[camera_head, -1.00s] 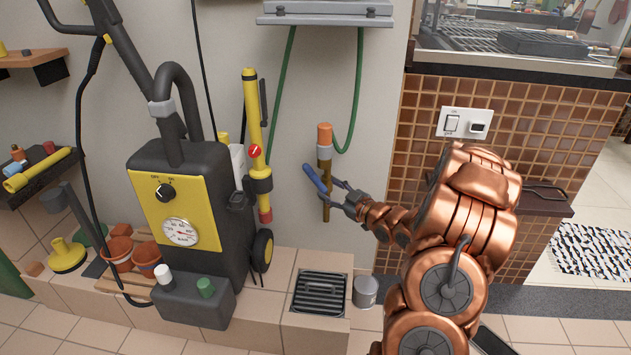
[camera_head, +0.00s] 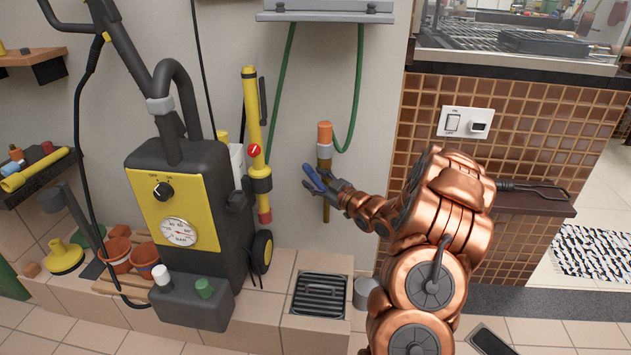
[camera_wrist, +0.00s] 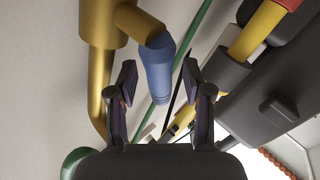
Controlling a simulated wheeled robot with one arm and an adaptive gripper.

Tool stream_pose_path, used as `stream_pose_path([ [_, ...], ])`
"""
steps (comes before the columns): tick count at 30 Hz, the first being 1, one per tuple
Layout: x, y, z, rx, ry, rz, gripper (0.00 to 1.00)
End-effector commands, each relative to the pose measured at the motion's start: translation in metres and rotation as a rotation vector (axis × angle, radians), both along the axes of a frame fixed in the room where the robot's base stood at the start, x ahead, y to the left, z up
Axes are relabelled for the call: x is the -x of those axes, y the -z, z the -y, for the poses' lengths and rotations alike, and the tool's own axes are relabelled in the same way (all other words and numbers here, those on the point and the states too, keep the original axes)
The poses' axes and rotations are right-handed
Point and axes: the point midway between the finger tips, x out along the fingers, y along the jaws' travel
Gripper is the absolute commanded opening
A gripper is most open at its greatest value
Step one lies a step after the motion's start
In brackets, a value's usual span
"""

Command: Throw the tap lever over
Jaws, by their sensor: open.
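The tap is a brass fitting on the wall, its pipe (camera_head: 326,213) hanging below an orange-topped upper part (camera_head: 325,133). Its blue lever (camera_head: 313,176) is partly covered by my gripper (camera_head: 322,180) in the head view. In the wrist view the brass body (camera_wrist: 97,25) fills the upper left, and the blue lever (camera_wrist: 158,72) points down from a short brass stem. My gripper (camera_wrist: 160,78) is open, with one finger on each side of the lever's lower end. A gap shows between the lever and each finger.
A black and yellow pressure washer (camera_head: 190,200) stands left of the tap. A green hose (camera_head: 359,90) hangs close above it. A floor drain (camera_head: 320,295) and metal can (camera_head: 363,292) lie below. A tiled counter wall (camera_head: 420,110) is to the right.

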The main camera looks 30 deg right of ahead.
Motion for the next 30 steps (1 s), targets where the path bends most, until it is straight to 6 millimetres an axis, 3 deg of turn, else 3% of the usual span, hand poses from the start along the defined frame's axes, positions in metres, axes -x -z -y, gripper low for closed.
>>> stream_pose_path([
  [11, -0.0032, 0.0000, -0.0002, 0.000, 0.001, -0.001, 0.50],
  [25, -0.0031, -0.0002, -0.0002, 0.000, 0.001, 0.000, 0.01],
  [30, -0.0031, -0.0001, 0.0000, 0.000, 0.001, 0.000, 0.00],
])
